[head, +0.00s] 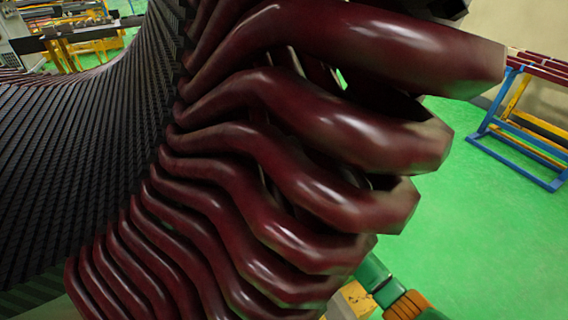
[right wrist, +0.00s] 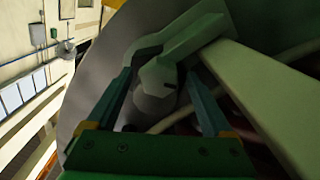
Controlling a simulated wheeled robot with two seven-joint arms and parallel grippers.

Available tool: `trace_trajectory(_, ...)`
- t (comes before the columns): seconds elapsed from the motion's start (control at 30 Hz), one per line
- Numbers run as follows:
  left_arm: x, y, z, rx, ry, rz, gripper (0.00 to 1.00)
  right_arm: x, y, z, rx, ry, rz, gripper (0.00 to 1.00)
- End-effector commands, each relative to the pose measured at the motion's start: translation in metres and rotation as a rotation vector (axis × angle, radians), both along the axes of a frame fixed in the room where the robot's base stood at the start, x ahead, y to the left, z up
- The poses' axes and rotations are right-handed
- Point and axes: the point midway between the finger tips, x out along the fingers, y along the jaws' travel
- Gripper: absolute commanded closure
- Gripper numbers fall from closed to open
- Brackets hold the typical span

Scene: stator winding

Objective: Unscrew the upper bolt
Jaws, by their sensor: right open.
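In the right wrist view, a pale grey hexagonal bolt (right wrist: 157,76) stands between the fingers of my right gripper (right wrist: 156,72). The gripper is open, with one finger on each side of the bolt head and gaps seeming to remain. I cannot tell whether either finger touches it. Beside the head is a pale bracket-like piece (right wrist: 205,30). I cannot tell from this view whether this is the upper bolt. The bolt does not show in the head view, where dark red windings (head: 330,120) fill the middle. My left gripper is not in view.
The ribbed black stator core (head: 90,150) fills the left of the head view. A blue rack (head: 525,165) stands on the open green floor (head: 490,240) at right. In the right wrist view, a broad pale bar (right wrist: 265,100) runs close to the right finger.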

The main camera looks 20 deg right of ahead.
Motion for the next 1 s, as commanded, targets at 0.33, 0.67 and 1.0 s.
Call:
trace_trajectory(0.33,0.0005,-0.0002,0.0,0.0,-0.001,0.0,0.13,-0.0003,-0.0003,0.0,0.0,0.0,0.0,0.93)
trace_trajectory(0.67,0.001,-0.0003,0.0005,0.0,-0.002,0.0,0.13,-0.0003,-0.0002,0.0001,-0.053,-0.01,0.0,1.0)
trace_trajectory(1.0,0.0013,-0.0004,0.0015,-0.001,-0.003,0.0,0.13,-0.0003,0.0,0.0004,-0.284,-0.057,-0.001,1.0)
